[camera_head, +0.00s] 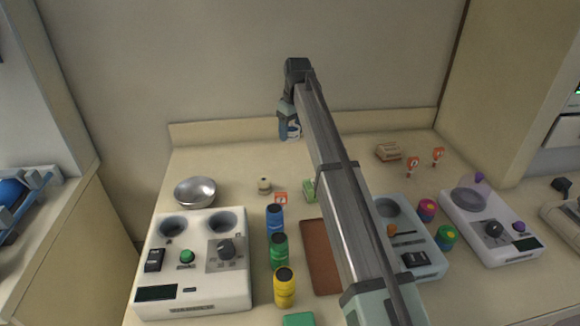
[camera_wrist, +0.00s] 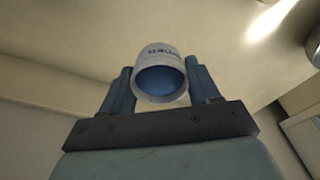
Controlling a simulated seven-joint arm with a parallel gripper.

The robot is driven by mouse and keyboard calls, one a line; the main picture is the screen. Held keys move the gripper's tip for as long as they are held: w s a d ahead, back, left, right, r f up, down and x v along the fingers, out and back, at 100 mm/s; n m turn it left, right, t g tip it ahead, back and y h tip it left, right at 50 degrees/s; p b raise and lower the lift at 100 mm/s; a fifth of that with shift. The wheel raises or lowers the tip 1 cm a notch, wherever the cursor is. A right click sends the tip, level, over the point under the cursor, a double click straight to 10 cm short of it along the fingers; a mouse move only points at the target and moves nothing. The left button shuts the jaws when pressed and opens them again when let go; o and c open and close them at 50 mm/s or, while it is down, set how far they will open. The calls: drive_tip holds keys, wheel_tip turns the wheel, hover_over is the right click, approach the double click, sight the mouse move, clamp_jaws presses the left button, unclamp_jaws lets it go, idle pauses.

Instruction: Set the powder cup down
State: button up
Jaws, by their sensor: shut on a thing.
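The powder cup is a small white cup with a dark printed label and a blue round end, seen in the wrist view (camera_wrist: 160,72). My gripper's blue fingers (camera_wrist: 162,84) are shut on it from both sides. In the head view, my gripper (camera_head: 289,128) hangs near the back wall, and a bit of the white cup (camera_head: 295,131) shows at its fingers. The cup appears held above the counter (camera_head: 235,160); its exact height is hard to tell.
A metal bowl (camera_head: 195,190) and a white two-well device (camera_head: 195,265) stand left. Blue (camera_head: 275,222), green (camera_head: 279,252) and yellow (camera_head: 284,288) jars stand mid-counter beside a brown mat (camera_head: 318,260). More devices stand right. The back-left counter strip is clear.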

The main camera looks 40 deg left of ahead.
sight(290, 165)
drive_tip(key=shift+s+d+f, duration=0.1)
drive_tip(key=shift+s+d, duration=0.15)
drive_tip(key=shift+s, duration=0.2)
drive_tip(key=shift+n, duration=0.3)
drive_tip(key=shift+w+f, duration=0.1)
drive_tip(key=shift+f, duration=4.85)
drive_tip(key=shift+f, duration=0.2)
drive_tip(key=o, duration=1)
drive_tip(key=shift+o, duration=0.2)
drive_tip(key=shift+r, duration=0.1)
drive_tip(key=r, duration=0.4)
drive_tip(key=d+r, duration=0.1)
drive_tip(key=r, duration=0.7)
drive_tip(key=shift+d+r, duration=0.1)
drive_tip(key=shift+d, duration=0.05)
